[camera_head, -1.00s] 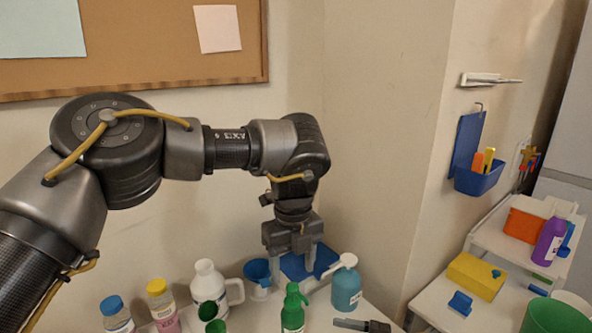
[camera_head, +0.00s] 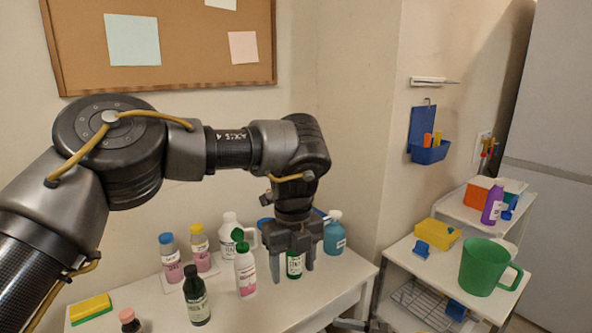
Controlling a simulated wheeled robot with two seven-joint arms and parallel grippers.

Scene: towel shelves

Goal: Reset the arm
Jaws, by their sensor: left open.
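My left arm comes in from the left across the wall, and my left gripper (camera_head: 292,266) points down over the white table (camera_head: 255,310). Its two fingers are apart. A dark green bottle with a white label (camera_head: 294,264) shows between the fingers; I cannot tell whether they touch it or only line up with it. My right gripper is not clearly seen.
Bottles stand around the gripper: a white and green one (camera_head: 245,273), a dark one (camera_head: 196,297), a white jug (camera_head: 231,236) and a teal one (camera_head: 335,234). A green mug (camera_head: 484,267) and yellow box (camera_head: 445,233) are on the right cart.

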